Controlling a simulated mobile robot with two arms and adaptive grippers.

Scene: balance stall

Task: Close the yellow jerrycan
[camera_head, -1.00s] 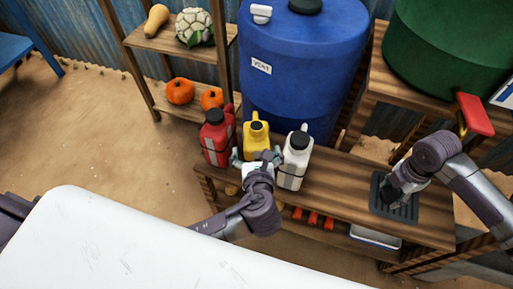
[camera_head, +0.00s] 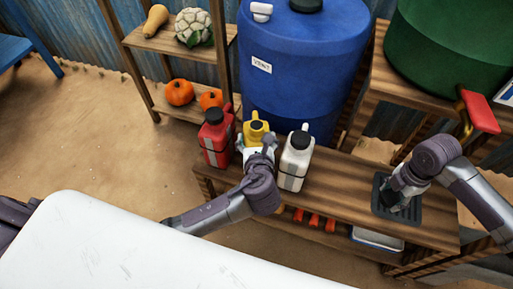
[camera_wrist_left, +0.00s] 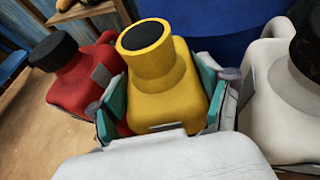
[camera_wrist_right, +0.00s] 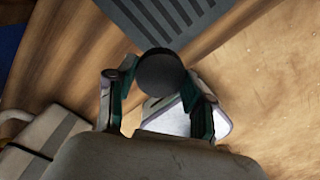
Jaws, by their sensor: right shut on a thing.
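The yellow jerrycan (camera_head: 256,130) stands upright on the low wooden bench, between a red and a white jerrycan. In the left wrist view, its yellow neck (camera_wrist_left: 146,48) shows a dark round mouth with no cap on it. My left gripper (camera_head: 258,151) is at the can's near side, with its teal-padded fingers spread on either side of the body. I see no clear grip on it. My right gripper (camera_head: 392,198) is over the grey drip tray, shut on a round black cap (camera_wrist_right: 160,72), well to the right of the yellow can.
The red jerrycan (camera_head: 214,142) and white jerrycan (camera_head: 295,160) stand close on both sides. The blue barrel (camera_head: 300,60) is right behind. The slatted drip tray (camera_head: 411,213) lies on the bench (camera_head: 340,190). A red-handled tap (camera_head: 480,112) hangs above it.

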